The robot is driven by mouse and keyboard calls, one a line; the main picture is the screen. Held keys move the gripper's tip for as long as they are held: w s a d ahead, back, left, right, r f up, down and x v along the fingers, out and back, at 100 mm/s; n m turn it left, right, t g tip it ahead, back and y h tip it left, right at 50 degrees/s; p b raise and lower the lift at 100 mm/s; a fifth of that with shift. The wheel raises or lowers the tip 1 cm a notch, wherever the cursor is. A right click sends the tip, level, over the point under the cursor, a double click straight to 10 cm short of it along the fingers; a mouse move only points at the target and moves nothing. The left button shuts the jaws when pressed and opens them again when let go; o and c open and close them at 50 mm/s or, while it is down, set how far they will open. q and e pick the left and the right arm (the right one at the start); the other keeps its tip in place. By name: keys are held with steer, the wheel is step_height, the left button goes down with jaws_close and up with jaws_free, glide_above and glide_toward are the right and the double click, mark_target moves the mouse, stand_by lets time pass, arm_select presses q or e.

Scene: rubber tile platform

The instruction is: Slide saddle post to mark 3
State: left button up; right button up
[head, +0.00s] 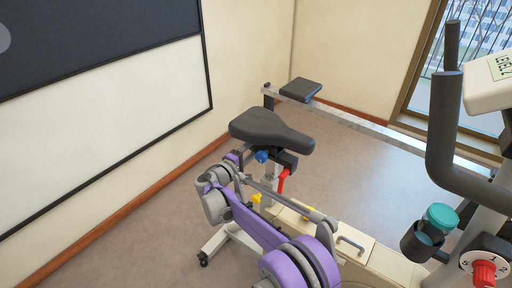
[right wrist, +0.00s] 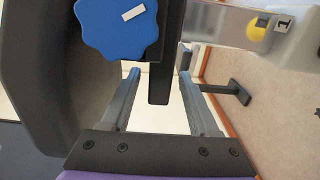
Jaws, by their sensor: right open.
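The black saddle (head: 270,130) of an exercise bike sits on its post, mid-picture in the head view. A blue knob (head: 262,156) is under it; the knob, with a white mark, is large at the top of the right wrist view (right wrist: 118,24). My right gripper (head: 247,160) is close under the saddle, beside the knob, partly hidden. In the right wrist view its fingers (right wrist: 160,100) are apart, with a black bar (right wrist: 166,70) reaching between them; contact cannot be told. A pale rail with a "1" label (right wrist: 283,25) and a yellow spot (right wrist: 257,28) is at upper right. My left gripper is not in view.
A red lever (head: 283,181) hangs below the saddle. A metal bar with a black pad (head: 300,89) runs behind it. Handlebar (head: 443,130), teal-lidded bottle (head: 440,218) and red dial (head: 484,272) are at right. Floor (head: 110,240) is clear at left, beside the wall.

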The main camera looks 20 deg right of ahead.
steer(key=shift+w+d, duration=0.4)
steer(key=shift+d, duration=0.15)
jaws_close()
stand_by(1.1)
